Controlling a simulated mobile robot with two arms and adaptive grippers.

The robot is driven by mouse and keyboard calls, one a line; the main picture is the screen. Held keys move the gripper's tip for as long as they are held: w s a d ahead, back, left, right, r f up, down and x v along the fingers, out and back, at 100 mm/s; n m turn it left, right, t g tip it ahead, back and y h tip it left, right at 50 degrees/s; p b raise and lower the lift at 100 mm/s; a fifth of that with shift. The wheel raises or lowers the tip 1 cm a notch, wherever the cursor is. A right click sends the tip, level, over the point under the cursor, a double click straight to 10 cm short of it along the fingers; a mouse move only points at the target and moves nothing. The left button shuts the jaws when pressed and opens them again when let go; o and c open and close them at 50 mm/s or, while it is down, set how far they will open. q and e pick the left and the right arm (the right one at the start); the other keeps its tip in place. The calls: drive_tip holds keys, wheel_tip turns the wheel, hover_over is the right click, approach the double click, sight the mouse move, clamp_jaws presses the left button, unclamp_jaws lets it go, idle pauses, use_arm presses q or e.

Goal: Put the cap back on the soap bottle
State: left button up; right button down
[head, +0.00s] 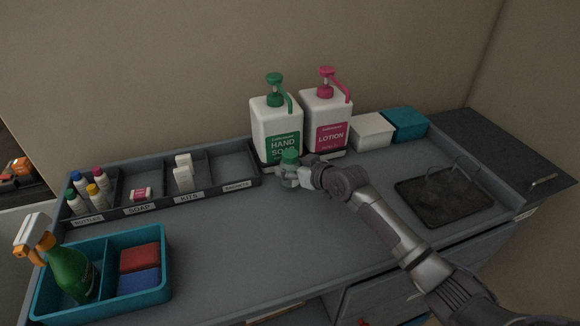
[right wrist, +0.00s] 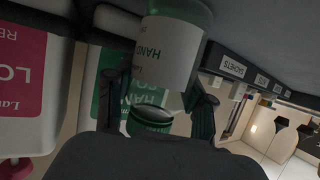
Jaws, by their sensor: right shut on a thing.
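A small soap bottle (head: 290,180) with a pale label stands on the counter in front of the large hand soap dispenser. A green cap (head: 290,157) shows at its top. My right gripper (head: 299,177) is at the bottle and shut on the cap. In the right wrist view, which is upside down, the cap (right wrist: 150,122) lies between the fingers and the labelled bottle (right wrist: 168,52) is just beyond it. My left gripper is not in view.
The hand soap dispenser (head: 276,127) and pink-pump lotion dispenser (head: 326,118) stand close behind. A divided tray (head: 213,187) with small bottles and boxes is left. A teal caddy (head: 168,270) is front left, a dark tray (head: 417,207) right. The front middle counter is clear.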

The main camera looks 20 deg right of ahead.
drive_tip(key=shift+f, duration=0.15)
drive_tip(key=shift+c, duration=2)
unclamp_jaws()
drive_tip(key=shift+r, duration=0.2)
drive_tip(key=b+v, duration=0.1)
drive_tip(key=v, duration=1.1)
drive_tip(key=shift+b, duration=0.3)
drive_tip(key=shift+r, duration=0.1)
